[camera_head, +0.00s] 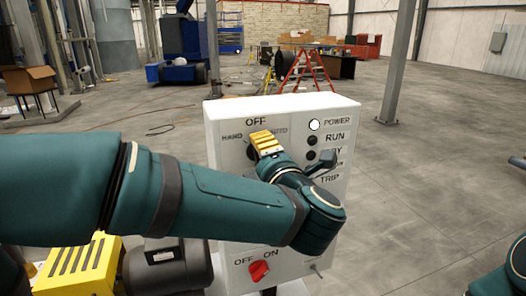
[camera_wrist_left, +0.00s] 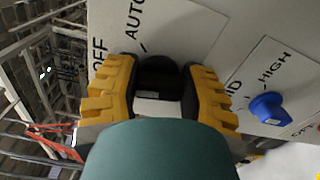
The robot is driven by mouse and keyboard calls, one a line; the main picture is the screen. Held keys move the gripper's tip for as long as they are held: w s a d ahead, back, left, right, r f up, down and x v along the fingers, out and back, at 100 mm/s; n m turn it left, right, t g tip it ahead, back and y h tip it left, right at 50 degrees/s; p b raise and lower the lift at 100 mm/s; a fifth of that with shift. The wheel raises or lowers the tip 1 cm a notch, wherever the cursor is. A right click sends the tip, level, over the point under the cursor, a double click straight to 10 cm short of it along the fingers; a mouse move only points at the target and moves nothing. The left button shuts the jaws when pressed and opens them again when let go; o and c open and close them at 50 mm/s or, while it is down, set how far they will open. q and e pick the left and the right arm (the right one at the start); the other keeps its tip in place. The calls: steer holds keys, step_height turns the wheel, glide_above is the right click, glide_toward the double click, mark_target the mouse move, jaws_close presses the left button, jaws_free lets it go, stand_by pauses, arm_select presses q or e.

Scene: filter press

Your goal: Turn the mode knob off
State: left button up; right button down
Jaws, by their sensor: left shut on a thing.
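The mode knob is a black rotary knob among the labels HAND, OFF and AUTO on the white control panel (camera_head: 228,120). In the wrist view the knob (camera_wrist_left: 158,72) sits between the yellow fingers of my left gripper (camera_wrist_left: 160,88), which is shut on it. In the head view my left gripper (camera_head: 264,143) is at the panel's upper left, below the OFF label. My arm and fingers hide most of the knob there, so its pointing direction is unclear. My right gripper is out of view; part of my right arm shows at the lower right edge.
The POWER lamp (camera_head: 314,125) is white; the RUN lamp (camera_head: 312,141) is dark. A red OFF/ON switch (camera_head: 259,271) is low on the panel. A blue knob (camera_wrist_left: 268,107) near HIGH shows in the wrist view.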

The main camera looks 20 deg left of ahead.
arm_select(q)
steer(key=shift+m, duration=0.8)
steer(key=o, duration=1.2)
steer(key=v, duration=1.2)
steer(key=shift+f, duration=0.1)
